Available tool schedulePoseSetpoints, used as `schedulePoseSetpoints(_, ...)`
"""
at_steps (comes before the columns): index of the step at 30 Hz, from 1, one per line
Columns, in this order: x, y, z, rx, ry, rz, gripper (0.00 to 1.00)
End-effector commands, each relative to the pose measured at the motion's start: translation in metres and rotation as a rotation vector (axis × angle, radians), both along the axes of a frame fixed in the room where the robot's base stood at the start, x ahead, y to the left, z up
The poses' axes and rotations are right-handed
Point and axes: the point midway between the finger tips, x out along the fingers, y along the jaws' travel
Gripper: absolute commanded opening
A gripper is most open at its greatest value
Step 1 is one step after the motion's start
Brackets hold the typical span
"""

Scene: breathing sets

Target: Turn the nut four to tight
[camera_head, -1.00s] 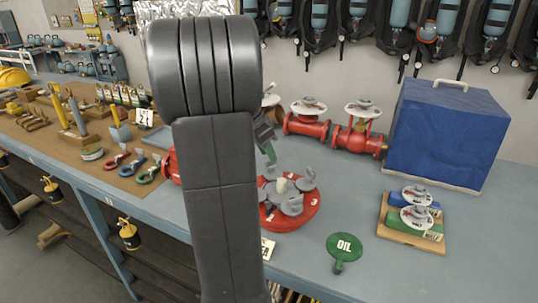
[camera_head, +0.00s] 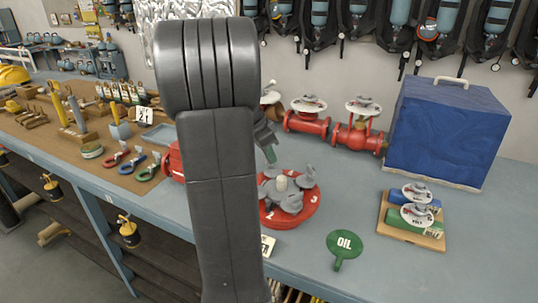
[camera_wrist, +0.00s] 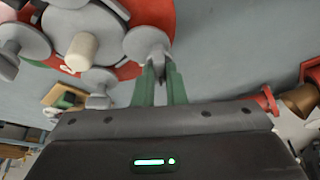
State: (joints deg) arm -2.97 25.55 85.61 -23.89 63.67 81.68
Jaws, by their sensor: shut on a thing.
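The red round flange (camera_head: 312,206) lies on the bench in front of my arm, with pale number marks on its rim. Several grey winged nuts (camera_head: 309,175) stand around its pale centre post (camera_head: 281,183). In the wrist view the post (camera_wrist: 82,50) is at upper left. My gripper (camera_wrist: 159,72) has green fingers shut on the wing of one grey nut (camera_wrist: 145,42) at the flange's edge. I cannot read that nut's number. In the head view my gripper (camera_head: 270,155) is mostly hidden behind my arm, with a green fingertip showing.
Red valves (camera_head: 355,138) stand behind the flange, and a blue case (camera_head: 445,135) is at right. A green OIL sign (camera_head: 345,244) and a wooden board with cylinders (camera_head: 385,232) are to the right. Bare bench lies between.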

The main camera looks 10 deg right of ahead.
Motion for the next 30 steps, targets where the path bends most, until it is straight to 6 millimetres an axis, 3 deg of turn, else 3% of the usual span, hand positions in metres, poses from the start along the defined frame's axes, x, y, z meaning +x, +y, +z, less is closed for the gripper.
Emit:
schedulePoseSetpoints(6,0.0017,0.0003,-0.0007,-0.001,-0.003,-0.142,0.0)
schedulePoseSetpoints(16,0.0013,0.0003,0.0005,-0.002,-0.002,-0.162,0.0)
schedulePoseSetpoints(17,0.0013,0.0003,0.0005,-0.002,-0.002,-0.162,0.15)
schedulePoseSetpoints(20,0.0013,0.0004,0.0005,-0.002,-0.002,-0.162,0.33)
schedulePoseSetpoints(30,0.0013,0.0017,0.0034,-0.001,-0.003,-0.161,0.33)
